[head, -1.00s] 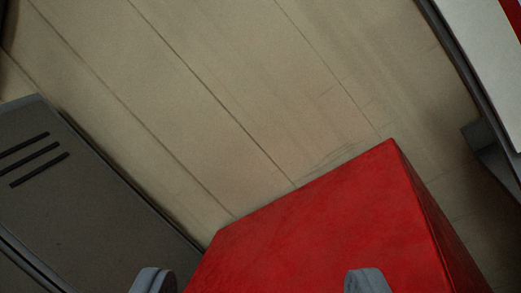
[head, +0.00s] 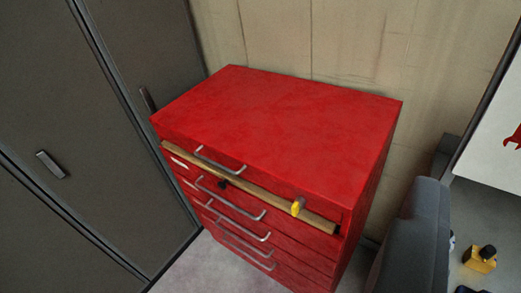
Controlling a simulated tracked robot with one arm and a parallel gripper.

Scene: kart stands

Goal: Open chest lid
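A red tool chest (head: 290,125) stands in the middle of the head view, with its flat red lid on top, lying level and closed. A bent metal handle (head: 220,168) is on the front just below the lid's top edge. A wooden strip (head: 265,194) runs across the front under that handle. A small yellow piece (head: 296,208) sits near its right end and a small black piece (head: 222,184) near its middle. Several drawers with metal handles (head: 232,208) lie below. My gripper's fingers do not show in this frame.
Dark grey cabinets (head: 75,130) stand close on the left, and a beige wall (head: 330,40) is behind the chest. A grey rounded shape (head: 412,240), which I cannot identify, stands at right. A small yellow and black object (head: 480,258) lies beyond it. Pale floor shows at front left.

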